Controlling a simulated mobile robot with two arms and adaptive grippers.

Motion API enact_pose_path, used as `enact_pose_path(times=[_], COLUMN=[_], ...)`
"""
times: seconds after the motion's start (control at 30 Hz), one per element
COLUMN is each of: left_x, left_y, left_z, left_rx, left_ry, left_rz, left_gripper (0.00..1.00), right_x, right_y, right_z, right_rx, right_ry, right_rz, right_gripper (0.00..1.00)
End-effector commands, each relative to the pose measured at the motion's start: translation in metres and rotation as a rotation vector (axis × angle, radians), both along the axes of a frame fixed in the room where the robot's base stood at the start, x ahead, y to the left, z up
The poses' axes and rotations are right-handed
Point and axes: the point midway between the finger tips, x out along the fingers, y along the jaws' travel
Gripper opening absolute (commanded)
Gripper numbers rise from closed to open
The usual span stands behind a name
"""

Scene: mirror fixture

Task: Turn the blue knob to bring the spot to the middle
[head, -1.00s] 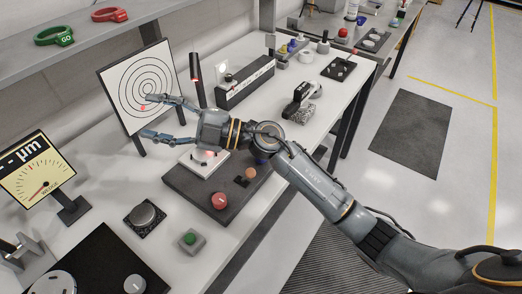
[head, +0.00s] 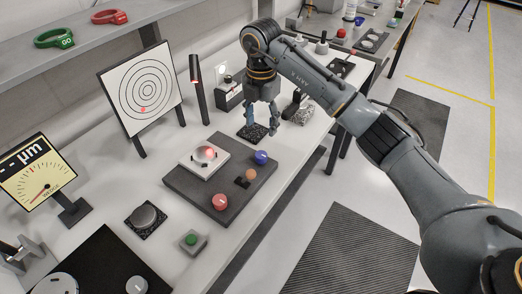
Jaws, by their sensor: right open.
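The blue knob (head: 261,157) sits at the right rear corner of a dark base plate (head: 190,189) on the bench. The plate also carries a mirror mount (head: 205,157) with a red glow on it, an orange knob (head: 250,174) and a red knob (head: 220,202). The white target board (head: 141,88) with black rings stands at the back left; a red spot (head: 143,109) shows on it below the middle of the rings. My right gripper (head: 262,132) points down, open and empty, just behind the blue knob and apart from it. My left gripper is not in view.
A black laser tube (head: 197,88) stands behind the plate.

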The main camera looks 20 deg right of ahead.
Motion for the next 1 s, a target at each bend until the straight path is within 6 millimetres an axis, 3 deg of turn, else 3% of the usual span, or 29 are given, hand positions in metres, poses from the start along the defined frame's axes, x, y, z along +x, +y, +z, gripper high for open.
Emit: enact_pose_path(times=[0.5,0.7,1.0], left_x=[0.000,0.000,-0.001], left_y=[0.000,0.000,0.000], left_z=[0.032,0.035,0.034], left_rx=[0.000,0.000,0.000], left_ry=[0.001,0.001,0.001], left_rz=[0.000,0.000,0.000], left_gripper=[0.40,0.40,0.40], right_x=[-0.001,-0.001,0.000], right_y=[0.001,0.001,0.001], right_z=[-0.100,-0.116,-0.118], right_rx=[0.003,0.003,0.003], right_ry=[0.004,0.000,-0.001], right_rz=[0.003,0.004,0.005], right_gripper=[0.56,0.56,0.56])
